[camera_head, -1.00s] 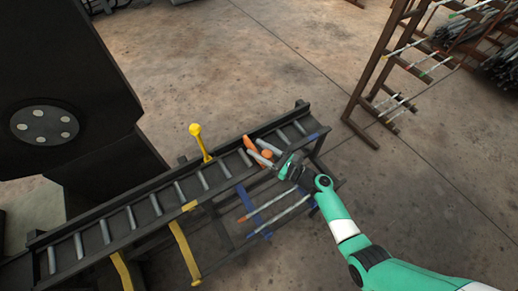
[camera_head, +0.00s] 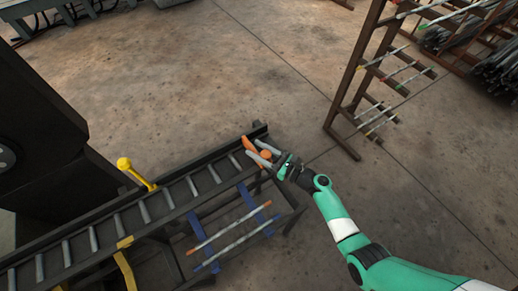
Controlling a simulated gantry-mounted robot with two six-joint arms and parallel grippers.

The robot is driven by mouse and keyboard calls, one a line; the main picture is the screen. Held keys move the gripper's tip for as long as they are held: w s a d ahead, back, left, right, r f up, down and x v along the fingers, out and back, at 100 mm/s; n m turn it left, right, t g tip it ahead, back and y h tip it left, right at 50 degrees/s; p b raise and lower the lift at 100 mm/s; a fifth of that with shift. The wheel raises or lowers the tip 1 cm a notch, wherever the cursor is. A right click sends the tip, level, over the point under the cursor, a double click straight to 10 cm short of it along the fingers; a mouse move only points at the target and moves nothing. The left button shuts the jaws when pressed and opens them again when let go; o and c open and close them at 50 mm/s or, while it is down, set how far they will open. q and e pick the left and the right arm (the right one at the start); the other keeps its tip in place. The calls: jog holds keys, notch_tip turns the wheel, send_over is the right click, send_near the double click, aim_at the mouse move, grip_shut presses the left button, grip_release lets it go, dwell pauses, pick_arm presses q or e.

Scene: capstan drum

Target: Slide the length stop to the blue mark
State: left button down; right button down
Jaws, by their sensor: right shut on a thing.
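The orange length stop (camera_head: 251,146) sits across the roller conveyor (camera_head: 160,196), close to its far right end. My right gripper (camera_head: 257,151) reaches in from the right, with its two grey fingers on either side of the stop's orange handle and shut on it. The blue mark on the conveyor's near rail cannot be made out now; the stop and my gripper cover that part of the rail. My left gripper is not in view.
A yellow knobbed lever (camera_head: 137,174) stands by the conveyor's back rail. Blue arms (camera_head: 247,196) beside the conveyor carry two orange-tipped or blue-tipped bars (camera_head: 230,226). A brown rack (camera_head: 355,90) stands at the upper right. Open floor lies between them.

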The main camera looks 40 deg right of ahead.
jog(key=shift+d, duration=0.15)
jog(key=c, duration=0.7)
grip_release()
jog(key=o, duration=0.3)
jog(key=shift+s+d, duration=0.1)
jog(key=shift+d, duration=0.1)
jog(key=shift+o, duration=0.2)
jog(key=shift+a, duration=0.1)
jog(key=shift+s, duration=0.35)
jog(key=p+v, duration=0.3)
jog(key=v, duration=0.8)
